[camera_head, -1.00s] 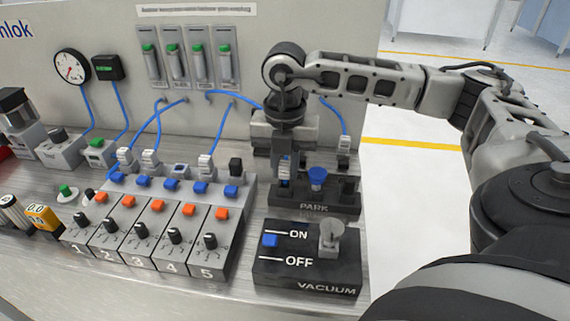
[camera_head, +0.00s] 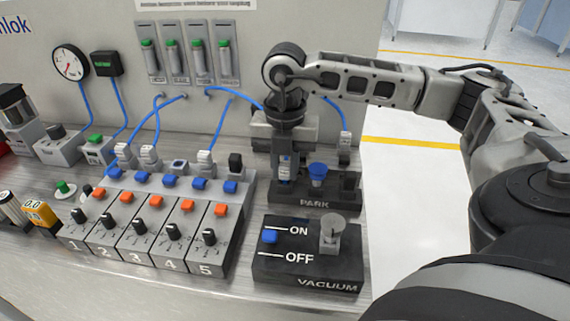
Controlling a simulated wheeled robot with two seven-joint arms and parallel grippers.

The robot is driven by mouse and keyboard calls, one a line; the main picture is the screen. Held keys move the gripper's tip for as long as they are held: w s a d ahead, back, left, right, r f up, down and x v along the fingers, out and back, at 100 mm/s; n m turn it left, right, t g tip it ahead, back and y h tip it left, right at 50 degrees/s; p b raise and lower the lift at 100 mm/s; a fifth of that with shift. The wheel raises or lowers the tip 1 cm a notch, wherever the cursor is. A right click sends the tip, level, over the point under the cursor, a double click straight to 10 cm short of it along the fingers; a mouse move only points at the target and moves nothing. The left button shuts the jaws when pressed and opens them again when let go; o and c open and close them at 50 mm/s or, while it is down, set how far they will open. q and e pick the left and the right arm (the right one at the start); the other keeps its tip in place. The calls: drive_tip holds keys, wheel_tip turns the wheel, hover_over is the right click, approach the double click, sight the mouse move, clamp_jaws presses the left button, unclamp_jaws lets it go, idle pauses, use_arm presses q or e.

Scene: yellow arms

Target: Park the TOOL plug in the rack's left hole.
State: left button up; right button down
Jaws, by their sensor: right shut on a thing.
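The black rack marked PARK (camera_head: 314,203) stands on the bench behind the vacuum switch box. My right gripper (camera_head: 284,157) points down over the rack's left end, shut on the TOOL plug (camera_head: 285,171), a pale upright plug with blue marks. The plug's lower end is at the rack's left hole; I cannot tell how deep it sits. A blue-topped piece (camera_head: 317,171) stands in the rack's middle, just right of the plug. My left gripper is not in view.
The VACUUM box (camera_head: 308,276) with its blue switch and grey knob is in front of the rack. Numbered valve modules (camera_head: 150,228) lie to the left. The upright panel (camera_head: 230,25) stands behind.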

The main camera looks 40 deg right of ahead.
use_arm(q)
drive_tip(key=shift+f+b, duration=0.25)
drive_tip(key=shift+b, duration=0.2)
use_arm(e)
drive_tip(key=shift+f, duration=0.6)
drive_tip(key=c, duration=1.2)
unclamp_jaws()
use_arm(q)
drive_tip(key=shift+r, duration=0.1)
use_arm(e)
wheel_tip(320, 180, up, 3)
drive_tip(key=p, duration=0.2)
drive_tip(key=shift+r+p, duration=0.2)
drive_tip(key=shift+p, duration=0.15)
wheel_tip(320, 180, up, 6)
drive_tip(key=p, duration=0.4)
drive_tip(key=shift+f, duration=0.1)
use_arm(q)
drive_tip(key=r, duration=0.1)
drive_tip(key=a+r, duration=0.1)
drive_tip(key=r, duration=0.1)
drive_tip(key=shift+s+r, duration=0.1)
